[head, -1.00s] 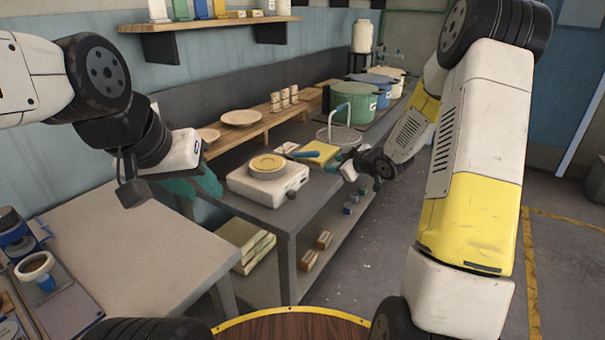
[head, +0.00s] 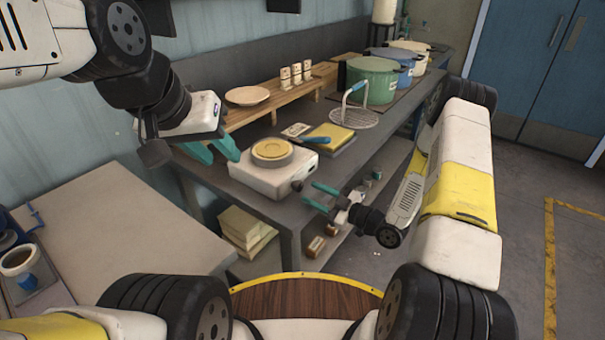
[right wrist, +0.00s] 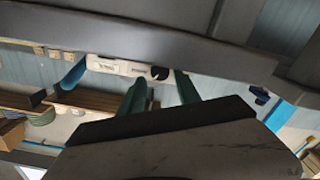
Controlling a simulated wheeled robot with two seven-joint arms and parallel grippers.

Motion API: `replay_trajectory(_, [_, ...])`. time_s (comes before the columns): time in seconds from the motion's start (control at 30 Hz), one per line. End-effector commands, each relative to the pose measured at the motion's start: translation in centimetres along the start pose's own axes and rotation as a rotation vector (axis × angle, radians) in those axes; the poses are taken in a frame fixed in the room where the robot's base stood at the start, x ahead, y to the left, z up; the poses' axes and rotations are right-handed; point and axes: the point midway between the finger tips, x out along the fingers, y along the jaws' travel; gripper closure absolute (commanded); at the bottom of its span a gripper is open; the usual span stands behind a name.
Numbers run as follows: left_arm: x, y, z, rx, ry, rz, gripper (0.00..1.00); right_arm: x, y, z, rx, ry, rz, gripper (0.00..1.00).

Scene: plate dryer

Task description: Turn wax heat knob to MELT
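The white wax heater (head: 272,178) stands on the dark bench, with a round dish of yellow wax (head: 272,150) on top. Its small dark knob (head: 297,186) is on the front face near the right corner. My right gripper (head: 320,196) is open and empty, in front of the knob and apparently apart from it. In the right wrist view the dark knob (right wrist: 160,73) shows on the white heater face, beyond and between two teal fingers (right wrist: 158,95). Knob markings are too small to read. My left gripper (head: 213,150) looks open and empty, left of the heater.
A yellow block with a blue-handled tool (head: 328,138) and a wire rack with a tall handle (head: 353,117) lie right of the heater. Pots (head: 371,80) stand farther back. A wooden riser (head: 250,112) is behind. A pale table (head: 130,235) is at front left.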

Motion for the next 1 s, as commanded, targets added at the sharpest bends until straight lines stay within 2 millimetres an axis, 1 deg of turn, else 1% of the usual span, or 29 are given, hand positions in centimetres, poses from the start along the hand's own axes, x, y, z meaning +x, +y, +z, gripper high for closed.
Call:
replay_trajectory(0.03, [0.0, 0.0, 0.0, 0.0, 0.0, 0.0, 0.64, 1.0, -0.1, -0.1, -0.002, 0.002, -0.002, 0.6])
replay_trajectory(0.1, [0.0, 0.0, 0.0, 0.0, 0.0, 0.0, 0.64, 2.1, 0.0, 0.0, -0.002, 0.001, -0.002, 0.6])
replay_trajectory(0.2, [0.0, 0.0, 0.0, 0.0, 0.0, 0.0, 0.64, 3.4, 0.0, 0.0, -0.001, 0.0, -0.002, 0.6])
replay_trajectory(0.3, [0.0, 0.0, 0.0, 0.0, 0.0, 0.0, 0.64, 4.4, 0.0, 0.0, -0.001, 0.0, -0.002, 0.6])
replay_trajectory(0.43, [0.0, 0.0, 0.0, 0.0, 0.0, 0.0, 0.64, 4.8, 0.0, 0.1, 0.0, -0.002, 0.0, 0.6])
replay_trajectory(0.63, [0.0, 0.0, 0.0, 0.0, 0.0, 0.0, 0.64, 4.9, 0.1, 0.1, 0.0, -0.002, 0.001, 0.6])
replay_trajectory(0.67, [0.0, 0.0, 0.0, 0.0, 0.0, 0.0, 0.64, 4.9, 0.1, 0.1, 0.0, -0.002, 0.001, 0.62])
replay_trajectory(0.8, [0.0, 0.0, 0.0, 0.0, 0.0, 0.0, 0.64, 4.8, 0.1, 0.1, 0.0, -0.002, 0.001, 0.9])
replay_trajectory(0.87, [0.0, 0.0, 0.0, 0.0, 0.0, 0.0, 0.64, 4.8, 0.1, 0.0, 0.0, -0.002, 0.001, 1.0])
replay_trajectory(1.0, [0.0, 0.0, 0.0, 0.0, 0.0, 0.0, 0.64, 4.8, 0.1, 0.0, 0.002, -0.002, 0.001, 1.0])
